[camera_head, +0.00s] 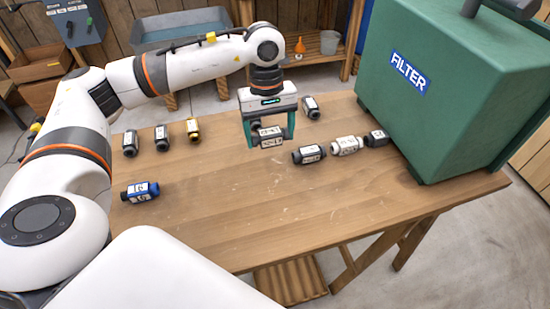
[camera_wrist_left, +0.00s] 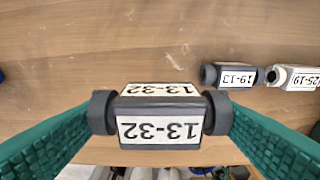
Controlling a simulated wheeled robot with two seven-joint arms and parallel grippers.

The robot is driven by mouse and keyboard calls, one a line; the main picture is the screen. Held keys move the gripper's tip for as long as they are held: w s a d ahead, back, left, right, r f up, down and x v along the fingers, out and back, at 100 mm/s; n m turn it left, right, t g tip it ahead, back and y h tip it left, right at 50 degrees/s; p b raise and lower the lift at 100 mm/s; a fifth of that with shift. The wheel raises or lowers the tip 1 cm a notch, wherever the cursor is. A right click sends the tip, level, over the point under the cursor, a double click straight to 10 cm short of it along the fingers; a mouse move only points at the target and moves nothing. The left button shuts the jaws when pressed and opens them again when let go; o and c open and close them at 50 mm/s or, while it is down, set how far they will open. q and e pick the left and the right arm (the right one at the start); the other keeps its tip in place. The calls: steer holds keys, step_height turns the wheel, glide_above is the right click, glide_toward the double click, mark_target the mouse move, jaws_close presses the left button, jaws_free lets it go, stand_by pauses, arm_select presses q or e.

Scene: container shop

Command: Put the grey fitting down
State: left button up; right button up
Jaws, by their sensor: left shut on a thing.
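The grey fitting (camera_head: 271,142) has dark collars at its ends and white labels reading 13-32, which show in the left wrist view (camera_wrist_left: 160,117). My left gripper (camera_head: 269,138) is shut on it, with one teal finger against each end collar. The fitting is level over the middle of the wooden table (camera_head: 215,210). I cannot tell whether its underside touches the wood. My right gripper is not in view.
A dark fitting labelled 19-13 (camera_head: 308,155), a white one (camera_head: 345,145) and another dark one (camera_head: 376,138) line up to the right. A dark fitting (camera_head: 311,107) lies behind. A green FILTER box (camera_head: 440,90) stands right. A blue fitting (camera_head: 140,191) lies left; the front is clear.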

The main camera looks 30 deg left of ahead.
mark_target(268, 144)
arm_select(q)
steer(key=f, duration=0.4)
steer(key=shift+s+a, duration=0.15)
steer(key=shift+a, duration=0.05)
step_height(268, 144, down, 5)
steer(key=shift+r, duration=0.1)
steer(key=shift+d, duration=0.1)
steer(key=shift+f, duration=0.25)
steer(key=o, duration=0.7)
steer(key=shift+r, duration=0.15)
